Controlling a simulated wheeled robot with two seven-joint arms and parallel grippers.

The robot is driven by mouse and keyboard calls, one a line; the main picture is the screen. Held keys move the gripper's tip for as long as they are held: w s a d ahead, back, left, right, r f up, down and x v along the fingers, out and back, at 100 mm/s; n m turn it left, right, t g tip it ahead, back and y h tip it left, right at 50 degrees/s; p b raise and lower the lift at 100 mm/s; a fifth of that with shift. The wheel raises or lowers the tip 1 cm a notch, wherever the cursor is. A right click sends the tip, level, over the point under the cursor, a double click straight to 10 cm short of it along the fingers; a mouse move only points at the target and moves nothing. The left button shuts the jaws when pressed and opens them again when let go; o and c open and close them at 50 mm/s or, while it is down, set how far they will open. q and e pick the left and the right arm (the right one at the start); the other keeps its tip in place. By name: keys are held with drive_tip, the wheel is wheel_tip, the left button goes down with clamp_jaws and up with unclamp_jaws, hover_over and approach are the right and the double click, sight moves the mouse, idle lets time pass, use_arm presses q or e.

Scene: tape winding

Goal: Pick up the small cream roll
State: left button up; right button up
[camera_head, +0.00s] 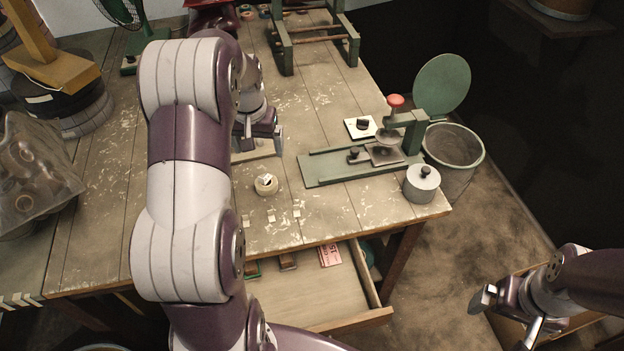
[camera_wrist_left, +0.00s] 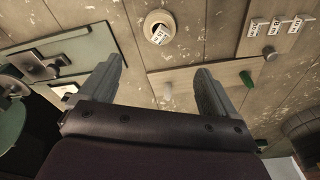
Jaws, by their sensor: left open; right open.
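The small cream roll (camera_head: 265,184) lies on the wooden table, with a pale printed piece in its middle. In the left wrist view the roll (camera_wrist_left: 150,20) is near the top, beyond the fingertips and touching neither. My left gripper (camera_head: 258,150) is open and empty, above the table behind the roll; in the wrist view its spread fingers (camera_wrist_left: 159,70) have a flat board between and under them. My right gripper (camera_head: 506,316) is open and empty at lower right, away from the table. My left arm covers much of the table's left part.
A flat board (camera_head: 252,153) lies under my left gripper. A green press (camera_head: 340,163) with a red knob and a grey lidded pot (camera_head: 421,184) stand to the right. Several small pale tags lie near the front edge, above an open drawer (camera_head: 315,300).

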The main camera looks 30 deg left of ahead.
sight(266, 181)
use_arm(q)
drive_tip(key=f, duration=1.2)
drive_tip(key=shift+w+f, duration=0.25)
drive_tip(key=shift+f, duration=0.05)
drive_tip(key=shift+d+r, duration=0.1)
drive_tip(key=c, duration=1.2)
drive_tip(key=shift+o, duration=0.2)
